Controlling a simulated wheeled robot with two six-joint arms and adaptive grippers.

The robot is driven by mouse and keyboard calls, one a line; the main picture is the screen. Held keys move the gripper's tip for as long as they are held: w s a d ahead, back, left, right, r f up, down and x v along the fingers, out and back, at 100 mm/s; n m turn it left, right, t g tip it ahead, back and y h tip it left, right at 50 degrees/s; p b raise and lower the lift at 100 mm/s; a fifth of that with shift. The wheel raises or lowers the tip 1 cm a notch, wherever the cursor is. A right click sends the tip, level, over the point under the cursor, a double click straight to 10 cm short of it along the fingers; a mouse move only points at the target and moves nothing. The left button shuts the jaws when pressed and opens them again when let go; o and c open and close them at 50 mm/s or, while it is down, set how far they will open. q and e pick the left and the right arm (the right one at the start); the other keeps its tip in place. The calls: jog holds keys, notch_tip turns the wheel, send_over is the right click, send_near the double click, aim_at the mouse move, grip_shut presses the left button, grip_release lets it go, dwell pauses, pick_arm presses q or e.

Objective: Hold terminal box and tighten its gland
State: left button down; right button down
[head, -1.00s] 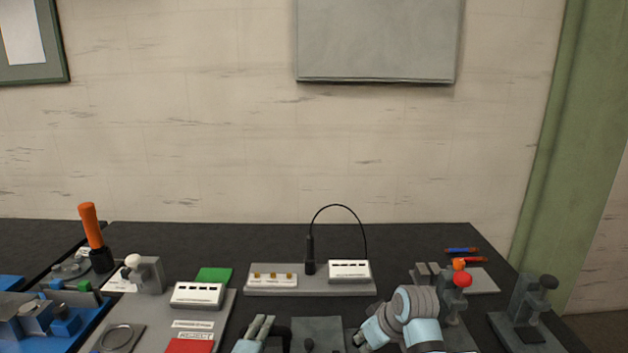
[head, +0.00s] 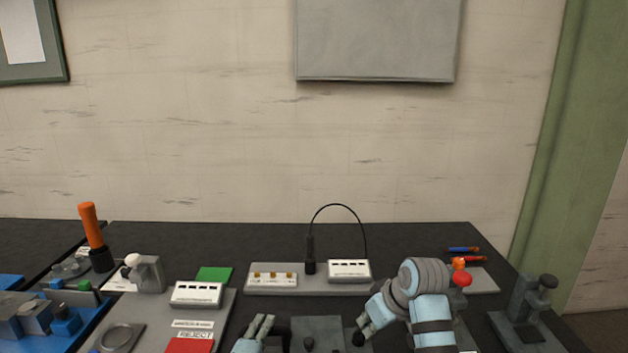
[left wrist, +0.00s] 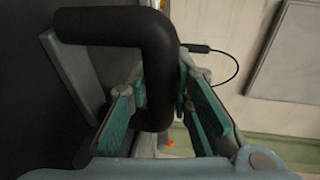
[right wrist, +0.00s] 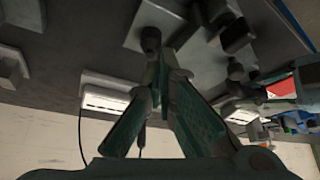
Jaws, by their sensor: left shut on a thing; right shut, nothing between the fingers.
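The grey terminal box (head: 318,328) stands at the front middle of the table, with a dark knob (head: 308,343) on its front. My left gripper (head: 264,322) is at its left side, shut on a black bent handle (head: 281,332); the handle crosses between the fingers in the left wrist view (left wrist: 152,60). My right gripper (head: 364,329) is shut and empty to the right of the box. A round black part (head: 358,339), perhaps the gland, shows at its fingertips. In the right wrist view a black knob (right wrist: 151,38) lies just beyond the fingertips; contact cannot be told.
A grey shelf strip (head: 310,281) with white blocks and a looped black cable (head: 340,206) stands behind. A grey stand (head: 525,310) is at the right. A grey board with a red pad (head: 190,346) and blue fixtures (head: 25,320) lie left. Dark table behind the shelf is clear.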

pick_arm(q)
jog(key=c, duration=1.4)
grip_release()
jog(key=shift+o, duration=0.2)
jog(key=v, duration=0.8)
jog(key=shift+s, duration=0.1)
